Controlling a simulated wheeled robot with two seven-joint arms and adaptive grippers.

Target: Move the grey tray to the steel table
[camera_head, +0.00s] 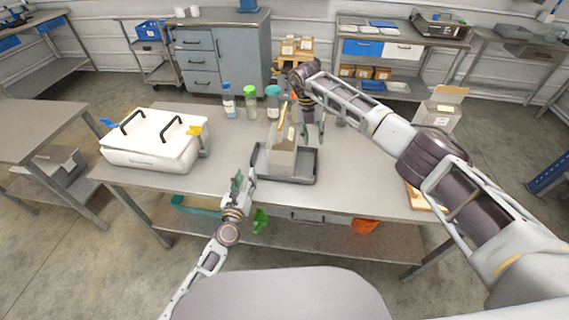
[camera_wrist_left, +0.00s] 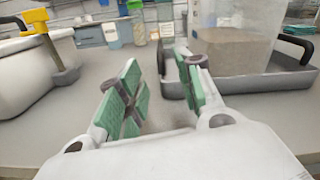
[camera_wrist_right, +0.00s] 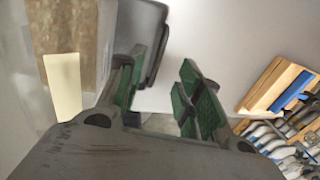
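The grey tray (camera_head: 315,170) lies on the middle metal-topped table (camera_head: 365,185). A clear box with brown substrate (camera_head: 283,157) stands in it. My left gripper (camera_head: 243,181) is open and empty at the tray's left side; in the left wrist view the tray (camera_wrist_left: 272,85) is just beyond the right finger. My right gripper (camera_head: 314,134) is open above the tray's back right side; in the right wrist view the tray's corner (camera_wrist_right: 148,18) and dark handle show beside the left finger. Another grey metal-topped table (camera_head: 30,125) stands at the left.
A white lidded tub (camera_head: 150,150) with black handles stands left of the tray. Several bottles (camera_head: 250,100) stand behind it. An open carton (camera_head: 440,108) is at the right, and a wooden tool tray (camera_wrist_right: 285,85) shows in the right wrist view. The tabletop right of the tray is mostly clear.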

